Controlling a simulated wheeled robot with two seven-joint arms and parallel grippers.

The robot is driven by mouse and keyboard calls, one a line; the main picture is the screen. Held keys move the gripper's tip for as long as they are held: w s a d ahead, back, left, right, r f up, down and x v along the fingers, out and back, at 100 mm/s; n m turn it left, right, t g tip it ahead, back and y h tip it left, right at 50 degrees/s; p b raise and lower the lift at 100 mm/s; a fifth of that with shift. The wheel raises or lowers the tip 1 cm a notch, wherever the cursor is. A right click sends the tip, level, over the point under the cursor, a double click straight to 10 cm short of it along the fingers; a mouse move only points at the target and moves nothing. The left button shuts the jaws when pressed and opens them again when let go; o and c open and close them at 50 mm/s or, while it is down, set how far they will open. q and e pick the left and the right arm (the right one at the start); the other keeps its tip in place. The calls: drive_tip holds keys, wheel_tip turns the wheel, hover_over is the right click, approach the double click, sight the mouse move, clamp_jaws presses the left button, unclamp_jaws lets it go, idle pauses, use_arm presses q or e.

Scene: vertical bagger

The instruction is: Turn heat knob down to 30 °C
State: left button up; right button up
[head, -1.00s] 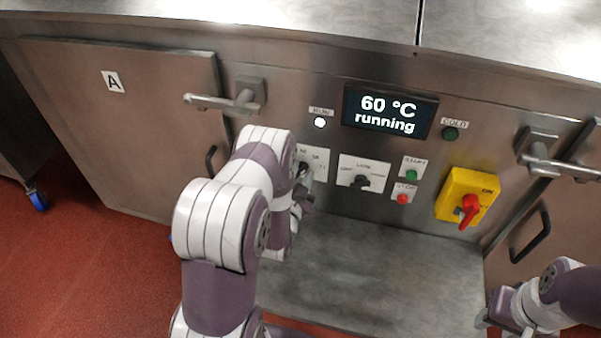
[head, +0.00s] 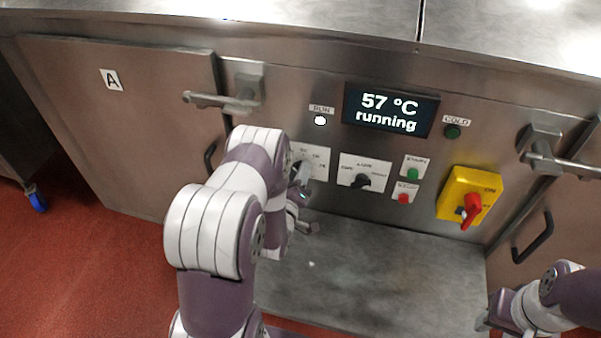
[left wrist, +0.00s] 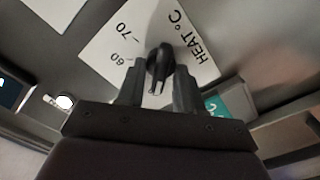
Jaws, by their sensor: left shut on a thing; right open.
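The heat knob (left wrist: 160,60) is a dark knob on a white plate marked HEAT °C (left wrist: 150,30), with 60 and 70 readable in the left wrist view. My left gripper (left wrist: 157,84) is shut on the knob, one finger on each side. In the head view my left arm hides much of the heat plate (head: 318,160) and the knob. The display (head: 390,110) reads 57 °C and running. My right gripper (head: 484,322) is open and empty at the lower right, away from the panel.
Right of the heat plate are another selector knob (head: 361,181), a green button (head: 412,174), a red button (head: 403,198) and a yellow-backed red switch (head: 470,207). The RUN lamp (head: 320,121) is lit white. A steel shelf (head: 370,270) lies below, mostly clear.

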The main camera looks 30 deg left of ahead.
use_arm(q)
drive_tip(key=n, duration=0.8)
drive_tip(key=shift+s+f+b, duration=0.15)
drive_tip(key=shift+f+b, duration=0.15)
drive_tip(key=shift+b, duration=0.1)
drive_tip(key=o, duration=1.2)
drive_tip(key=shift+c, duration=0.2)
drive_tip(key=shift+r, duration=0.15)
drive_tip(key=shift+p+v, duration=0.5)
drive_tip(key=shift+v, duration=1.95)
drive_tip(key=shift+a, duration=0.1)
